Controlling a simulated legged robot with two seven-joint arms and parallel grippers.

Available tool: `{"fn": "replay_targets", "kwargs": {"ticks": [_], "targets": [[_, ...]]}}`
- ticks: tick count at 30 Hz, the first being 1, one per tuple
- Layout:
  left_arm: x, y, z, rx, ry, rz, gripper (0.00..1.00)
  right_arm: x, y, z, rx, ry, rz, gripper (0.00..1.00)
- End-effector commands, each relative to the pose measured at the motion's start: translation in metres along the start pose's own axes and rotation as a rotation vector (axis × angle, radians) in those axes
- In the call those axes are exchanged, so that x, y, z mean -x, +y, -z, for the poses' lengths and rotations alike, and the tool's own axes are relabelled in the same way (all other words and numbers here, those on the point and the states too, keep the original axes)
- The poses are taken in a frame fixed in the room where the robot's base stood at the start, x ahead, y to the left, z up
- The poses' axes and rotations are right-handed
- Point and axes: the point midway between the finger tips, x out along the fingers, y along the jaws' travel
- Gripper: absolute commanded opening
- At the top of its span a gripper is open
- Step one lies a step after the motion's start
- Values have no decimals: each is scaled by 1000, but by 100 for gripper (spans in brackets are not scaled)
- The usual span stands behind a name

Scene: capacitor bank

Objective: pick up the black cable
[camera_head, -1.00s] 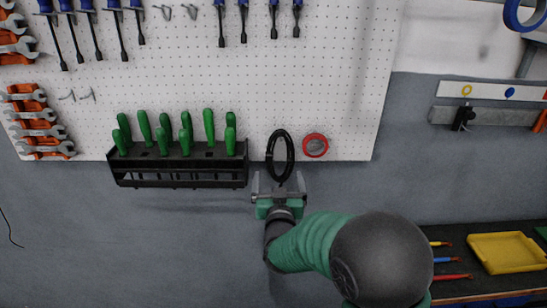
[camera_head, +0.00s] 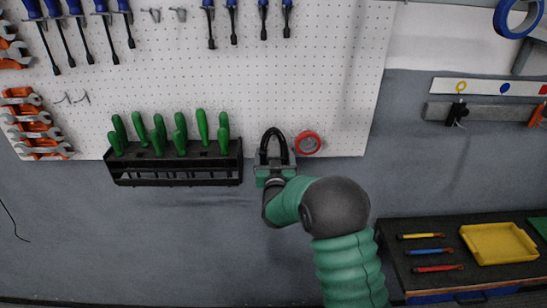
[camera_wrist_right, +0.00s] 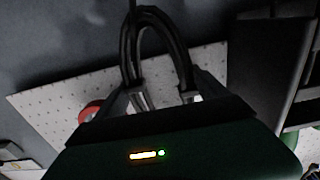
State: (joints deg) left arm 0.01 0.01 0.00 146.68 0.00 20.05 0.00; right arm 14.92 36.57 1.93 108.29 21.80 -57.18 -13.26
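The black cable (camera_head: 273,136) is a coiled loop hanging at the lower edge of the white pegboard, between the green-handled tools and a red tape roll. My right gripper (camera_head: 275,160) is at the lower half of the loop, with one finger on each side of it. In the right wrist view the cable (camera_wrist_right: 150,22) arches above my right gripper (camera_wrist_right: 162,93), and its two strands run down between or beside the spread fingers. Whether the fingers touch the cable is hard to tell. The bottom of the loop is hidden behind the gripper. My left gripper is not in view.
A black rack (camera_head: 180,172) of green-handled tools is close on the left. The red tape roll (camera_head: 307,143) is close on the right. A bench (camera_head: 395,255) with a yellow tray (camera_head: 498,243) stands at lower right. The wall below the rack is clear.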

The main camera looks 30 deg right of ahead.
Motion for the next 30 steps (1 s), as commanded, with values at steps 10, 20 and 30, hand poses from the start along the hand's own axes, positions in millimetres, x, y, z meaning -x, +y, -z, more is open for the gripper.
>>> {"fn": "replay_targets", "kwargs": {"ticks": [10,20,30], "targets": [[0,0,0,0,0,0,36,2,-5,2,2,3,0,36],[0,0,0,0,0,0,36,2,-4,3,2,5,4,29],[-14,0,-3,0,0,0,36,6,-4,7,0,7,3,29]]}}
